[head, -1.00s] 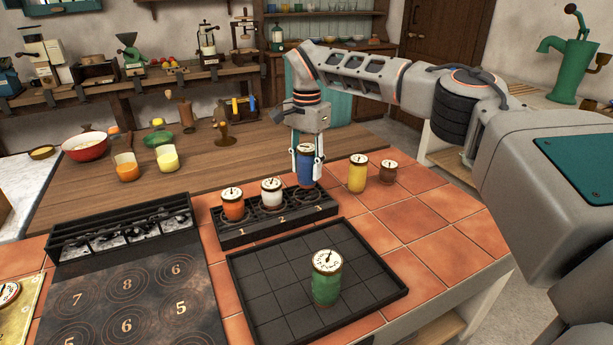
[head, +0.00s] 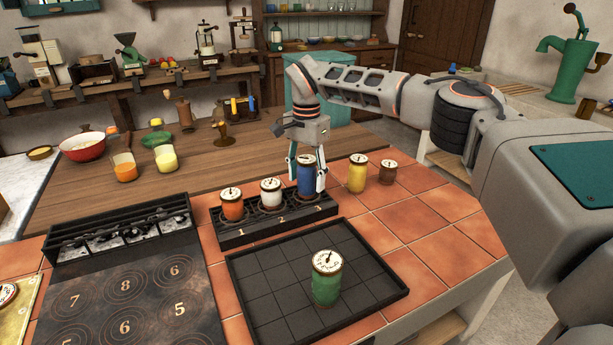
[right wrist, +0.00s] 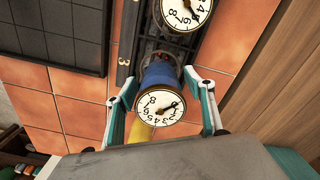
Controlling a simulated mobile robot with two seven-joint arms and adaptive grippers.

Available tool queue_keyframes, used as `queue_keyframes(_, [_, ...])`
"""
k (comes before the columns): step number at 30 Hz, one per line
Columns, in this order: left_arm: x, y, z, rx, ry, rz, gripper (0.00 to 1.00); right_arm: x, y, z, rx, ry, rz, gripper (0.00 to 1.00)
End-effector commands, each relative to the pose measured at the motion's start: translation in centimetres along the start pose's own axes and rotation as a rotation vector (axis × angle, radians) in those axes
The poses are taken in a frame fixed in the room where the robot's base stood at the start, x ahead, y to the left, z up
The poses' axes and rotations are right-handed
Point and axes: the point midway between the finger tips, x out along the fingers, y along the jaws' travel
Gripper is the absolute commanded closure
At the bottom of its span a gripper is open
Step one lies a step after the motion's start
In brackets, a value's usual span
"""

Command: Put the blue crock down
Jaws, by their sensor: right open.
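The blue crock (head: 306,177) stands upright at the rack's slot 3, at the right end of the black numbered rack (head: 262,231). Its dial lid (right wrist: 160,106) faces up in the right wrist view. My right gripper (head: 307,185) is open around the blue crock, one finger on each side. In the right wrist view its fingers (right wrist: 163,117) stand apart from the crock, with gaps on both sides. The crock's base is partly hidden by the rack. My left gripper is not in view.
An orange crock (head: 232,205) and a white crock (head: 271,192) stand in the rack's other slots. A yellow crock (head: 357,174) and a small brown crock (head: 387,172) stand to the right. A green crock (head: 327,279) stands on the black tray (head: 262,308) in front.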

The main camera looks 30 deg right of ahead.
Motion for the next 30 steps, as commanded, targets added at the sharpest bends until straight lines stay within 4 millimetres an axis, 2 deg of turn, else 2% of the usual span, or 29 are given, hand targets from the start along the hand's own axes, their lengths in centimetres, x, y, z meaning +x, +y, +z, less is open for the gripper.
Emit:
queue_keyframes(5, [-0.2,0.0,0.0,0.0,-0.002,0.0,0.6,-1.8,-0.1,0.0,0.002,0.001,-0.004,0.47])
queue_keyframes(12, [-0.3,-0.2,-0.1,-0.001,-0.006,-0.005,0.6,-6.8,-0.1,0.0,0.002,0.004,-0.006,0.47])
queue_keyframes(18, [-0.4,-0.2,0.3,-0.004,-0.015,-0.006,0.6,-10.3,-0.1,0.0,0.002,0.003,-0.005,0.47])
queue_keyframes(24, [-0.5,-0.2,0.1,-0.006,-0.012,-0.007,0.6,-12.0,0.0,0.0,0.0,0.0,-0.002,0.47])
queue_keyframes(30, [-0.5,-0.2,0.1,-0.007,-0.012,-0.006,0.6,-12.3,0.0,0.0,0.0,-0.001,0.0,0.47])
